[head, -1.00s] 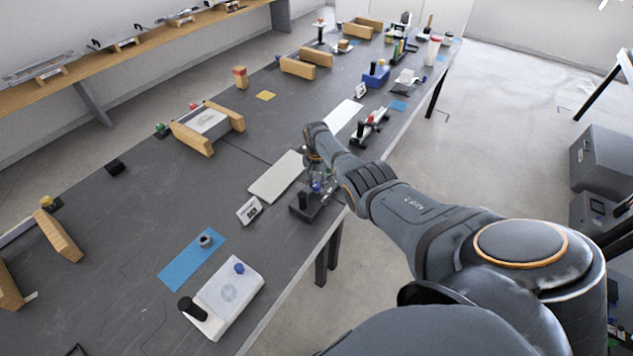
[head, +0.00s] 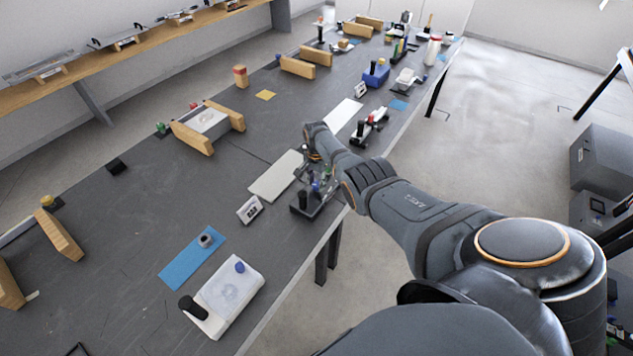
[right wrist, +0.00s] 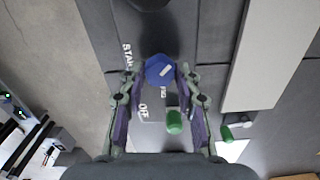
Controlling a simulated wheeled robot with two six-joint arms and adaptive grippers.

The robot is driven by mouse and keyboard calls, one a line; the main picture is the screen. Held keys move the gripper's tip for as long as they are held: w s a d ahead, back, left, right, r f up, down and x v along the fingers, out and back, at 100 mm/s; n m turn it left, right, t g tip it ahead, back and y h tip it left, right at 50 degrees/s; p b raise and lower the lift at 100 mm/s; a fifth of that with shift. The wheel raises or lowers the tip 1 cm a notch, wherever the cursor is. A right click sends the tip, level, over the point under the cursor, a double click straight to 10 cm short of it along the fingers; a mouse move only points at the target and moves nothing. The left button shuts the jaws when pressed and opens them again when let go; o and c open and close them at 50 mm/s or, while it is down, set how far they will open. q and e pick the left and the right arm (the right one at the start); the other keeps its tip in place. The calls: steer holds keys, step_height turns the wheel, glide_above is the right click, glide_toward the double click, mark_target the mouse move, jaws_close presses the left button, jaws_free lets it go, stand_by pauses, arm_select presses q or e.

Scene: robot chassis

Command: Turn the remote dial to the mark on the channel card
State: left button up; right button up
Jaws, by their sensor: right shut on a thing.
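The dial (right wrist: 159,70) is a blue faceted knob with a white mark on its top, on a dark grey unit (right wrist: 151,125) with white lettering. My right gripper (right wrist: 159,75) points down and is shut on the dial, one fingertip on either side. In the head view, the right gripper (head: 317,175) is small and partly hidden by my arm, above the dark unit (head: 303,208) near the table's front edge. A small white card (head: 249,209) with dark print stands left of it; the print is too small to read. My left gripper is not in view.
A green knob (right wrist: 174,122) stands on the unit close to the dial. A pale flat panel (head: 276,175) lies left of the gripper. A white box with a blue knob (head: 228,292) is nearer on the table.

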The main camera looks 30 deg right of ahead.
mark_target(317, 184)
steer(key=o, duration=1.2)
steer(key=shift+c, duration=0.2)
steer(key=shift+r, duration=0.15)
step_height(317, 184, up, 12)
steer(key=shift+f, duration=0.2)
